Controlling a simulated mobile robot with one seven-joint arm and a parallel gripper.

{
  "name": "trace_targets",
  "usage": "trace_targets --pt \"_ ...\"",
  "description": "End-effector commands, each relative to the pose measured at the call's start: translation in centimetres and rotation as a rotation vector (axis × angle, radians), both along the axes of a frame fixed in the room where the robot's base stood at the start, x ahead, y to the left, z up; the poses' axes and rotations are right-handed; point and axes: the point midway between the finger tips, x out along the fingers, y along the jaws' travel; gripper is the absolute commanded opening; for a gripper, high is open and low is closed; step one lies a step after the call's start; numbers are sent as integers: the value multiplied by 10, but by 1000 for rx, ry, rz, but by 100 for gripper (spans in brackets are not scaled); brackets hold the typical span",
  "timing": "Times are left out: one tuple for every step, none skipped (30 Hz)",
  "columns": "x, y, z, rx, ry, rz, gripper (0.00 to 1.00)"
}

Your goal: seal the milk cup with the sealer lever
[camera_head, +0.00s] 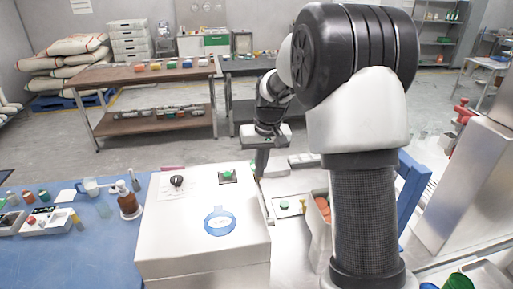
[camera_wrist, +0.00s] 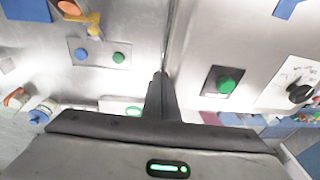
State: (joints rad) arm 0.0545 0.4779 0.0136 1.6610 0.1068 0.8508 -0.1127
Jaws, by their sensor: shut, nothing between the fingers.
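My gripper (camera_head: 259,172) points down near the far right corner of a white box-shaped machine (camera_head: 190,235). Its closed fingers (camera_wrist: 158,95) show in the wrist view, with nothing between them, above the seam between two metal surfaces. The machine top carries a green button (camera_head: 227,175), a black knob (camera_head: 177,181) and a blue ring mark (camera_head: 220,221). The green button (camera_wrist: 226,84) and the knob (camera_wrist: 300,93) also show in the wrist view. I cannot clearly identify the milk cup or the sealer lever in either view. My arm hides part of the right side.
A panel with blue and green buttons (camera_wrist: 100,53) lies beside a yellow part (camera_wrist: 92,24). An open-topped container with orange-red contents (camera_head: 322,206) stands right of the white machine. A blue table (camera_head: 70,245) at left holds bottles and cups. Red parts (camera_head: 464,113) show at far right.

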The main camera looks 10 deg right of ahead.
Motion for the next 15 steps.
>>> trace_targets --pt "1 0 -9 0 -1 0 0" --pt "3 0 -14 1 -2 0 0" --pt "4 0 -21 1 -4 0 0" --pt "5 0 -25 1 -4 1 0" --pt "6 0 -29 1 -5 1 0" --pt "7 0 -35 1 -6 1 0" --pt "8 0 -39 1 -6 1 0" --pt "8 0 -42 1 -6 1 0" --pt "10 0 -47 1 17 2 0" --pt "11 0 -51 0 40 2 0" --pt "11 0 -54 0 61 3 0" --pt "11 0 -58 0 86 3 0" --pt "11 0 -61 0 103 2 0" --pt "11 0 -63 0 119 2 0" --pt "9 0 -66 0 121 1 0"
